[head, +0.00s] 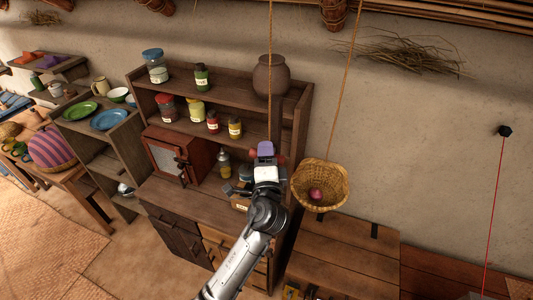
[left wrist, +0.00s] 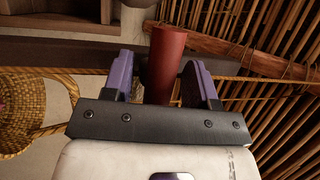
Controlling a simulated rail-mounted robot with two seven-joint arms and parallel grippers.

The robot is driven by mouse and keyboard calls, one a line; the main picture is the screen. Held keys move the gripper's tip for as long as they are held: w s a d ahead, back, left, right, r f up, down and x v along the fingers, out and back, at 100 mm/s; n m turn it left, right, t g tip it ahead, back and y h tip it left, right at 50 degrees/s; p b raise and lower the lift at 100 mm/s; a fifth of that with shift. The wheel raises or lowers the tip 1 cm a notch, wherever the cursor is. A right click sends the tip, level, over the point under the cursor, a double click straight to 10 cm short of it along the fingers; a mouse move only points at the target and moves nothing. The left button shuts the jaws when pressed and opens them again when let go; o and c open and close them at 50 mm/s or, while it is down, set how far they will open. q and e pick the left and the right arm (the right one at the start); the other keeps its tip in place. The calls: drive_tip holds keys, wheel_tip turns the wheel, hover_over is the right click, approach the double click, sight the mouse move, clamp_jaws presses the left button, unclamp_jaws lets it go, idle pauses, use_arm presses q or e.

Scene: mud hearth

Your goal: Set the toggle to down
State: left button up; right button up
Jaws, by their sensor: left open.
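My left gripper (head: 266,150) is open, with purple fingers, in front of the right part of the wooden shelf unit. In the left wrist view its fingers (left wrist: 155,85) stand apart with a red cylinder (left wrist: 165,62) showing between them. I cannot tell whether they touch it. In the head view bits of red (head: 281,152) show on either side of the fingers, the rest hidden by the gripper. No part is plainly recognisable as the toggle. A black fitting (head: 505,131) with a red cord sits on the wall at the right. My right gripper is not in view.
The shelf unit (head: 295,120) holds jars and a clay pot (head: 271,76). A wicker basket (head: 331,180) with a reddish-purple item hangs on ropes close to the right of my left arm. A wooden chest (head: 335,250) stands below it. The wall farther right is mostly clear.

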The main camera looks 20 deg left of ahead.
use_arm(q)
drive_tip(key=c, duration=0.4)
drive_tip(key=shift+r, duration=0.2)
clamp_jaws()
wheel_tip(320, 180, down, 46)
drive_tip(key=b, duration=3.8)
drive_tip(key=shift+b, duration=0.3)
drive_tip(key=shift+o, duration=1.6)
unclamp_jaws()
drive_tip(key=shift+o, duration=0.4)
